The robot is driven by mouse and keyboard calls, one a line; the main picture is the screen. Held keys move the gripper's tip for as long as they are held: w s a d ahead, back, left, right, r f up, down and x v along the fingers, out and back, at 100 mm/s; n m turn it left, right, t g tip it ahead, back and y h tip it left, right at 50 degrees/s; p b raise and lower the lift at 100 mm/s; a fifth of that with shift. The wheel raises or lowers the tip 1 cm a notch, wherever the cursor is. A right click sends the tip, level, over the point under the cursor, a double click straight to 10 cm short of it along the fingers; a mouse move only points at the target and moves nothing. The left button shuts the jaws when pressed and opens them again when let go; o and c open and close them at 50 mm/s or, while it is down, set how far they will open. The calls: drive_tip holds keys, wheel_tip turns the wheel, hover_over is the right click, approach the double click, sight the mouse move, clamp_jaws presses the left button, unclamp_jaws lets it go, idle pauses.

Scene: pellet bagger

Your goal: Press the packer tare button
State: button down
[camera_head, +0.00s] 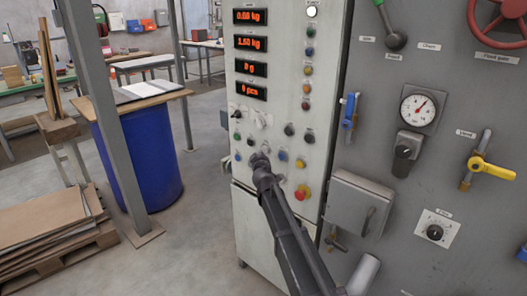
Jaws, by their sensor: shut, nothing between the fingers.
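A pale control cabinet (285,115) stands in the middle of the head view. Its face carries several small coloured buttons and knobs. The labels are too small to read, so I cannot tell which one is the tare button. My gripper (259,158) is shut and empty, in front of the lower button rows.
Four red-lit displays (250,42) sit at the cabinet's upper left. A grey panel (455,150) with a gauge (418,109) and valves stands right. A blue drum (150,155) and a post are left.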

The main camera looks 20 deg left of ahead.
drive_tip(key=shift+w+d, duration=0.3)
drive_tip(key=shift+w, duration=0.35)
idle(0.9)
drive_tip(key=shift+s, duration=0.15)
drive_tip(key=shift+s+a, duration=0.3)
drive_tip(key=shift+s, duration=0.25)
drive_tip(key=shift+s, duration=0.1)
idle(0.3)
drive_tip(key=shift+s+a, duration=0.4)
drive_tip(key=shift+s, duration=0.5)
drive_tip(key=shift+s+a, duration=0.35)
drive_tip(key=shift+s, duration=0.55)
drive_tip(key=shift+s+a, duration=0.4)
drive_tip(key=shift+s, duration=0.5)
